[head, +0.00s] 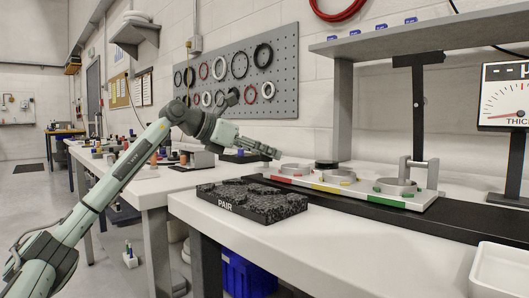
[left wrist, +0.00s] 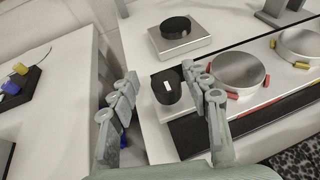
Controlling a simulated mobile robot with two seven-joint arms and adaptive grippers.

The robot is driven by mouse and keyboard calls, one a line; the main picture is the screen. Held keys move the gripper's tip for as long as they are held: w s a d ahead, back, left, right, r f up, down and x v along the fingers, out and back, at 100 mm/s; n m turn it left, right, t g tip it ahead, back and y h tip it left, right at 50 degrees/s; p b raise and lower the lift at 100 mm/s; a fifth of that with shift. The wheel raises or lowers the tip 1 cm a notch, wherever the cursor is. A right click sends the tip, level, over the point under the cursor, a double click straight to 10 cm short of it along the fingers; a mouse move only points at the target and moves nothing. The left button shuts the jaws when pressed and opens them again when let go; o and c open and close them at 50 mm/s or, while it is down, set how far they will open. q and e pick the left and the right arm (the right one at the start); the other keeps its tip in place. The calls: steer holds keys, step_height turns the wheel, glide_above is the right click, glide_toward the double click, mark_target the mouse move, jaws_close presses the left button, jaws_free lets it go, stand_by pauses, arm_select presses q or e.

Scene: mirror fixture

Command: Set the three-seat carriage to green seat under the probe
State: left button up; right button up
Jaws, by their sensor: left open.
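The three-seat carriage (head: 345,190) lies along a black rail (head: 460,222) on the bench. Its round metal seats have red marks at left (head: 295,170), yellow marks in the middle (head: 335,177) and green marks at right (head: 395,186). A dark upright (head: 418,100), possibly the probe's mount, rises behind the green seat; the tip cannot be made out. My left gripper (head: 274,153) is open above the red end. In the left wrist view, a black knob with a white mark (left wrist: 166,90) shows between its fingers (left wrist: 163,84), apparently ungripped.
A black speckled block marked PAIR (head: 252,203) sits in front of the carriage. A black disc (left wrist: 175,27) rests on a metal block (left wrist: 180,44) behind. A dial gauge (head: 505,98) and white tray (head: 500,272) are at right. A shelf (head: 420,40) overhangs the rail.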

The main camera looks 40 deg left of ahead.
arm_select(q)
steer(key=v, duration=1.2)
stand_by(0.6)
